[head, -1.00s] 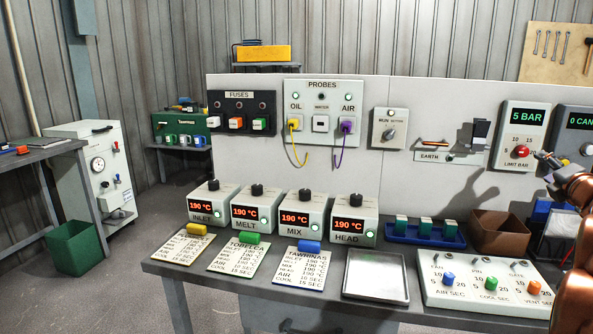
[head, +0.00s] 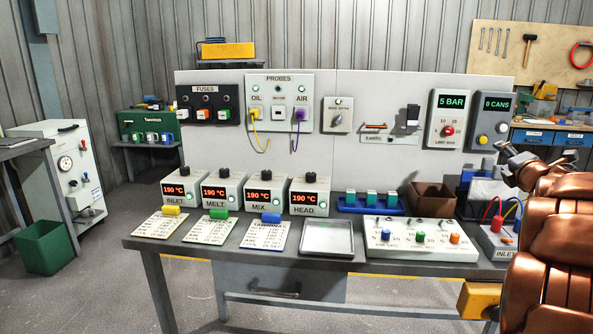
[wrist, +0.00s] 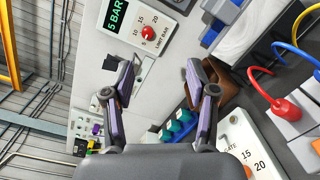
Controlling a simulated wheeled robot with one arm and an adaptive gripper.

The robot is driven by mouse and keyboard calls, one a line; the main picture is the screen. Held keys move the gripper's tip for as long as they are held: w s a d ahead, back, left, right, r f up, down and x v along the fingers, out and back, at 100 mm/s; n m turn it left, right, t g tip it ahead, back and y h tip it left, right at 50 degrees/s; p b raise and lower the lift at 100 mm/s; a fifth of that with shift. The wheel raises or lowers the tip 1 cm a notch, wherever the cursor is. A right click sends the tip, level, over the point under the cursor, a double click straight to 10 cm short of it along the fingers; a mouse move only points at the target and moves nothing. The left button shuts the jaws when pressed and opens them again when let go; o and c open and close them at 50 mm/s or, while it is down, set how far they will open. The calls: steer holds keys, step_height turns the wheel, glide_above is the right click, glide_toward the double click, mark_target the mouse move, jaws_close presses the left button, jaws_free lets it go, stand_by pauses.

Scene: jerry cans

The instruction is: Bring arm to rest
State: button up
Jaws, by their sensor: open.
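My gripper (wrist: 160,90) is open and empty in the wrist view, its two fingers spread apart in front of the panel and bench. In the head view my gripper (head: 510,165) shows at the right, at the end of my copper-coloured arm. It stands in the air in front of the panel's right end, apart from the bench top. The fingertips are small in the head view.
The bench (head: 215,251) carries temperature boxes, cards, a metal tray (head: 325,238), a timer box (head: 420,236) and a brown bin (head: 432,199). The upright panel (head: 350,100) holds fuses, probes and dials. Open floor (head: 110,280) lies at the left.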

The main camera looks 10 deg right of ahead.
steer(key=s+a+f+m+g+y, duration=0.2)
steer(key=s+a+f+m+g, duration=0.35)
steer(key=s+a+f, duration=0.55)
steer(key=s+a+f+m+g+y, duration=0.1)
steer(key=s+a+f+m+g, duration=0.55)
steer(key=a, duration=0.85)
steer(key=s+a+f+m+g+y, duration=0.2)
steer(key=s+a+f+m+g, duration=0.2)
steer(key=s+a+f+m, duration=0.5)
steer(key=s+a+f+n+g+y, duration=0.2)
steer(key=s+a+f+g, duration=0.15)
steer(key=s+a, duration=0.9)
step_height(320, 180, up, 17)
steer(key=t+p, duration=0.1)
steer(key=p, duration=1.4)
steer(key=shift+w+p, duration=0.3)
steer(key=shift+w, duration=0.05)
